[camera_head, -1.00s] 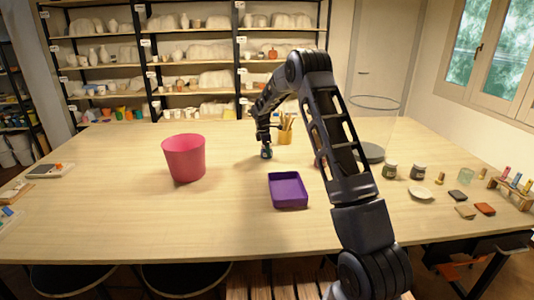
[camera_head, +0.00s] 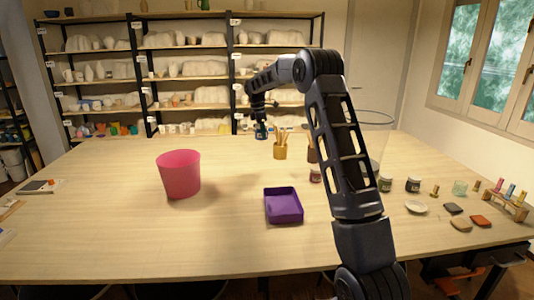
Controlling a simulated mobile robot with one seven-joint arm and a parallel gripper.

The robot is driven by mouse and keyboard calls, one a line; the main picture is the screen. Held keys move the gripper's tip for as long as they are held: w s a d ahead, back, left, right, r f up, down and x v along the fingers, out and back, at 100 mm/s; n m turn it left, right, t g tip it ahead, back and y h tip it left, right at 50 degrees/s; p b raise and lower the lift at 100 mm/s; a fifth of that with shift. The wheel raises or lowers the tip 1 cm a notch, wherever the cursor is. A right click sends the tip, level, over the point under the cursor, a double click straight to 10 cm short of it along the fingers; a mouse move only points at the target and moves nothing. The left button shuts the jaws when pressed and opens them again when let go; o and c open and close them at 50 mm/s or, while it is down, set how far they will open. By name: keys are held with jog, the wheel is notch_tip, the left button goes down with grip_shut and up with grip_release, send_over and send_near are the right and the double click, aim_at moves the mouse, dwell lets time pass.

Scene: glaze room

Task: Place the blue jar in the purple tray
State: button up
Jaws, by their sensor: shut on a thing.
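The blue jar (camera_head: 261,131) is small, with a blue body and dark parts, and hangs upright in my gripper (camera_head: 261,122) above the back of the table. My gripper is shut on it, pointing down. The fingertips are small and dark in this view. The purple tray (camera_head: 284,208) is a shallow, empty square tray on the middle of the table, nearer to me and slightly right of the jar.
A pink bucket (camera_head: 179,174) stands left of the tray. A yellow cup with brushes (camera_head: 280,150) stands near the held jar. A dark red jar (camera_head: 315,174) is right of the tray, partly beside my arm. Several small items lie at right. The table between bucket and tray is clear.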

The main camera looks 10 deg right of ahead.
jog(key=s+d+r, duration=0.1)
jog(key=s, duration=0.6)
jog(key=s+d+r, duration=0.2)
jog(key=s, duration=0.5)
jog(key=m, duration=0.1)
send_over(284, 207)
notch_tip(284, 207, down, 2)
jog(key=f, duration=2)
jog(key=shift+s+a, duration=0.1)
jog(key=shift+a, duration=0.2)
jog(key=shift+f, duration=0.2)
jog(key=o, duration=1.1)
